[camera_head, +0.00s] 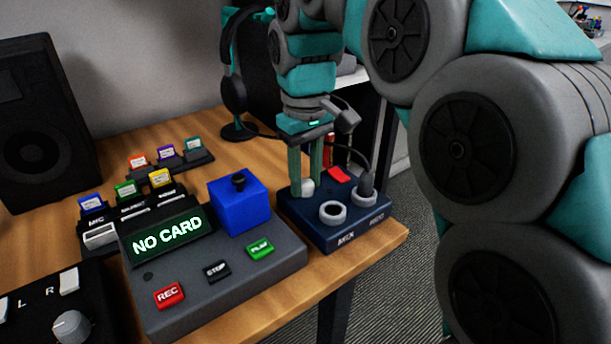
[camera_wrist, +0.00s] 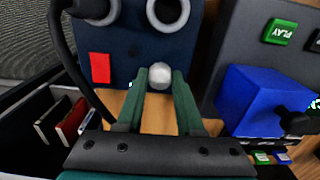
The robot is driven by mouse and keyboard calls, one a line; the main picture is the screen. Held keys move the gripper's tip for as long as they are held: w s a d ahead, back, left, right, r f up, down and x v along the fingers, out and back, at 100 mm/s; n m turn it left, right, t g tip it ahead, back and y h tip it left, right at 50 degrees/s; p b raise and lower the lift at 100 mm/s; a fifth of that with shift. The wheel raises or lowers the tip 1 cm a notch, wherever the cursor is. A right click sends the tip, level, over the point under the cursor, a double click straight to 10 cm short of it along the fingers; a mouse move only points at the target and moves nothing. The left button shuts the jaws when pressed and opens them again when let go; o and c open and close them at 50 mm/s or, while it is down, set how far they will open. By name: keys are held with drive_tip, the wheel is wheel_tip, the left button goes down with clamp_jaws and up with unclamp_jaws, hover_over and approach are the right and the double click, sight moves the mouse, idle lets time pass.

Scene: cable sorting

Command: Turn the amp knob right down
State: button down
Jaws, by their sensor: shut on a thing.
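The dark blue amp box (camera_head: 335,232) sits near the table's right edge, with a pale round knob (camera_head: 307,187) at its back left corner. My gripper (camera_head: 304,192) points down at it with green fingers, one on either side of the knob. In the wrist view, the pale knob (camera_wrist: 160,76) sits between the tips of my gripper (camera_wrist: 165,80), which is shut on it. Part of the knob is hidden by the fingers, and no pointer mark shows on it.
A plug with a cable (camera_head: 367,187) stands in the amp's right jack; the left jack (camera_head: 333,211) is empty. A blue cube (camera_head: 238,205) rests on the grey recorder (camera_head: 205,285) just left. Headphones (camera_head: 233,95) hang on a stand behind. A speaker (camera_head: 40,120) stands far left.

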drive_tip(key=c, duration=0.5)
unclamp_jaws()
drive_tip(key=shift+c, duration=0.2)
